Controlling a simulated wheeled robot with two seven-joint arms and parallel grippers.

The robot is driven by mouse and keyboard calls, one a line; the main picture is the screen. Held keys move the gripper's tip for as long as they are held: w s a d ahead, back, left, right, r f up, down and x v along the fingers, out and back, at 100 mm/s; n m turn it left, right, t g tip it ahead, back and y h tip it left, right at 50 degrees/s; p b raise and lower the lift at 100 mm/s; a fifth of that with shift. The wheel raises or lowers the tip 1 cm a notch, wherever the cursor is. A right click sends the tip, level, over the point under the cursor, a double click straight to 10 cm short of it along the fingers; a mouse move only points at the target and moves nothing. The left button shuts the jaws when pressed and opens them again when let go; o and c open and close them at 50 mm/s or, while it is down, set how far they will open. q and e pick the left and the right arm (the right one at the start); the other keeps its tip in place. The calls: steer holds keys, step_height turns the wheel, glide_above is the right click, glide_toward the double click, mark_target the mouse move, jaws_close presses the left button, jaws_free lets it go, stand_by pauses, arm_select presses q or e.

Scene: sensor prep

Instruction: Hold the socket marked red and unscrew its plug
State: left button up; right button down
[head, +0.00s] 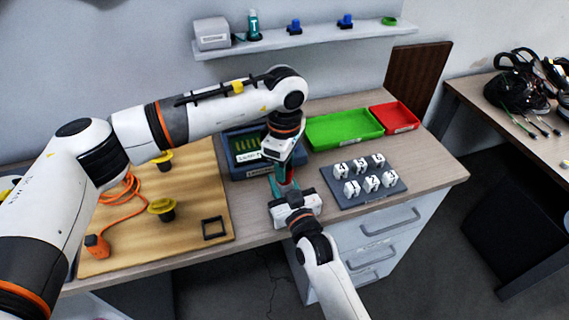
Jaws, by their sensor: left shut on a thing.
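My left gripper (282,172) points down over the front of the bench, in front of the blue-grey bin. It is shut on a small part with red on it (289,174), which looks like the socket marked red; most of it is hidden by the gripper. My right gripper (291,190) comes up from below, close against the same spot, its fingers pointing at the left one. Whether its fingers are open or shut is too small to tell. Teal shows between the two grippers. I cannot make out the plug.
The blue-grey bin (230,153) stands behind the grippers. A green tray (345,129) and a red tray (396,117) are at the back right. A dark board (385,195) holds several white numbered blocks. A wooden board (190,245) with yellow knobs and an orange cable lies left.

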arm_select(q)
steer(key=n, duration=0.4)
steer(key=shift+n, duration=0.4)
arm_select(e)
steer(key=shift+f, duration=0.15)
arm_select(q)
steer(key=n, duration=0.4)
steer(key=shift+n, duration=0.3)
steer(key=n, duration=0.4)
steer(key=shift+n, duration=0.3)
steer(key=n, duration=1.3)
steer(key=shift+n, duration=0.3)
steer(key=n, duration=0.4)
steer(key=shift+r, duration=0.1)
steer(key=n, duration=0.3)
steer(key=shift+n, duration=0.4)
steer(key=shift+r, duration=0.15)
